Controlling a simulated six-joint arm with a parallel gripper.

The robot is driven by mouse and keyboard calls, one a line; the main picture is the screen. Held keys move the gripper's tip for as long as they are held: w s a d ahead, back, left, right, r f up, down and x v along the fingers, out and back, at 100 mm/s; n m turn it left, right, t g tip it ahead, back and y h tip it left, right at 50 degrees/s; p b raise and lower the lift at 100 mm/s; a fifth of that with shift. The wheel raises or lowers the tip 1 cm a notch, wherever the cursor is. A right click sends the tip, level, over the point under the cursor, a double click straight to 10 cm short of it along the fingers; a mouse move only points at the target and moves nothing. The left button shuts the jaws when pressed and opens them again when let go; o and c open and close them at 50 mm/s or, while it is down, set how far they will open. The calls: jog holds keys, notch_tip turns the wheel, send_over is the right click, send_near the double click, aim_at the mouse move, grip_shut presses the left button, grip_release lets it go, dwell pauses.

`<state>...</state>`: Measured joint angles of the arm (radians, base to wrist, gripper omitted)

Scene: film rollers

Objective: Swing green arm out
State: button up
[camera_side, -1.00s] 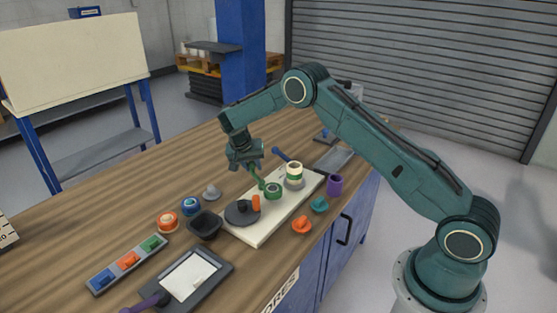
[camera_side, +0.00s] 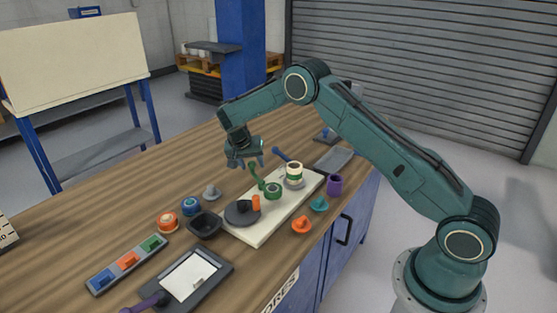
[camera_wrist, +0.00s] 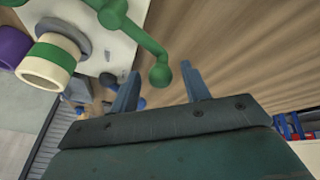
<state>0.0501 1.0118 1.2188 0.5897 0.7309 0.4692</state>
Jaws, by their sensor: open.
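My gripper (camera_side: 245,163) is open and empty, above the board's back left edge near the knob. In the wrist view its two fingertips (camera_wrist: 160,80) point toward the board, with the knob between or just above them; its exact depth relative to them I cannot tell.
The white board (camera_side: 262,232) also carries a dark disc (camera_side: 240,212) with an orange peg (camera_side: 256,202) and a cream-and-green roller (camera_side: 294,172). A purple cup (camera_side: 334,185) is at right. Wood behind my gripper is clear.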

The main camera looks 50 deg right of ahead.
jog(key=v, duration=1.2)
jog(key=shift+r, duration=0.25)
jog(key=shift+s, duration=0.1)
jog(key=s+a+r+n+t+y, duration=0.1)
jog(key=s+a+r+n+t, duration=0.15)
jog(key=s+r, duration=0.65)
jog(key=s+a+r+n+t+y, duration=0.1)
jog(key=s+r+n, duration=0.2)
jog(key=s+r, duration=0.5)
jog(key=s+a+f+n+y, duration=0.1)
jog(key=s+a+n, duration=0.1)
jog(key=s, duration=0.9)
jog(key=s+a+f+n+t+y, duration=0.1)
jog(key=s+a+n+y, duration=0.1)
jog(key=s, duration=1)
jog(key=shift+s+a+f+n, duration=0.3)
jog(key=shift+a+n, duration=0.45)
jog(key=shift+a, duration=0.3)
